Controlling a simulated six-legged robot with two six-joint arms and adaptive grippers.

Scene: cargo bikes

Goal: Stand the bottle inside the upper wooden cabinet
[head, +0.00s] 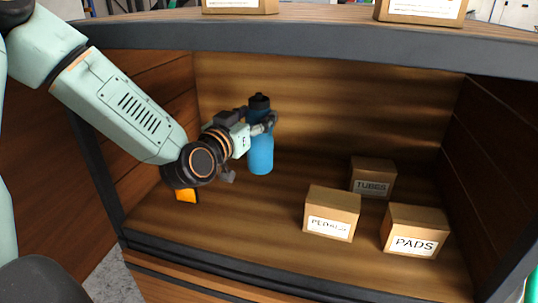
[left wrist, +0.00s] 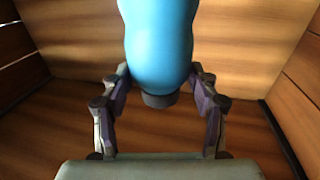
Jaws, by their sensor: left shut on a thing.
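The blue bottle (head: 260,153) with a black cap is upright inside the wooden cabinet (head: 330,90), left of its middle. My left gripper (head: 266,125) reaches in from the left and is shut on the bottle's upper part. I cannot tell whether the bottle's base touches the cabinet floor. In the left wrist view the bottle (left wrist: 160,40) is between the two fingers of my left gripper (left wrist: 160,85), with its dark cap toward the camera's lower side. My right gripper is not in view.
Three cardboard boxes stand on the cabinet floor to the right: one marked TUBES (head: 373,178), one marked PADS (head: 415,231) and one with a blurred label (head: 331,214). A small orange object (head: 186,195) lies at the left. A dark frame (head: 300,42) edges the opening.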

